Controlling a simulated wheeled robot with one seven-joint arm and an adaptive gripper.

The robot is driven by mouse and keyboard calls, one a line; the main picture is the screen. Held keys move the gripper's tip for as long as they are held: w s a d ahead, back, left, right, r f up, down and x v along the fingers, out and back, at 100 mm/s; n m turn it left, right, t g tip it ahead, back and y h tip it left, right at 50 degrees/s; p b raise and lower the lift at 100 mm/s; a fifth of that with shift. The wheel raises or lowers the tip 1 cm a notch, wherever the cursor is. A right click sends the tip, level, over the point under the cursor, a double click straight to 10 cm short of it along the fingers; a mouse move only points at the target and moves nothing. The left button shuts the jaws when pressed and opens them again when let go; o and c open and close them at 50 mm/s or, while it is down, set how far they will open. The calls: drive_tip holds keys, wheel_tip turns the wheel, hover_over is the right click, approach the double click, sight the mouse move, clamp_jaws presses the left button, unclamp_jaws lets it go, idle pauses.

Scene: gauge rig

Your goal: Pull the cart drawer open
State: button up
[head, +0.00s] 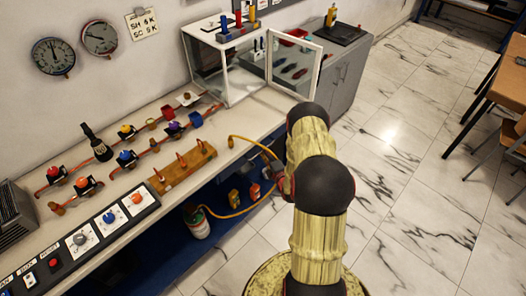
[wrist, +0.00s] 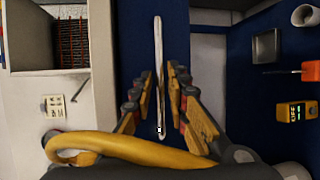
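In the wrist view a long pale bar handle (wrist: 158,40) stands out from a dark blue panel (wrist: 125,40), which looks like a drawer front. I cannot tell for sure that it is the cart's. My gripper (wrist: 159,72) is open, with one orange-and-grey finger on each side of the handle. A narrow gap shows between the handle and each finger. In the head view my arm hides the gripper and the handle. The panel looks shut, though its edges are partly hidden.
A yellow hose (wrist: 130,148) crosses close below my gripper; it also hangs off the bench (head: 245,207). An open shelf (wrist: 45,45) lies left of the panel. An orange meter (wrist: 297,112) is at right. Marble floor (head: 400,235) is clear right of my arm.

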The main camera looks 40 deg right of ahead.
drive_tip(key=shift+x, duration=1.25)
drive_tip(key=shift+c, duration=0.9)
clamp_jaws()
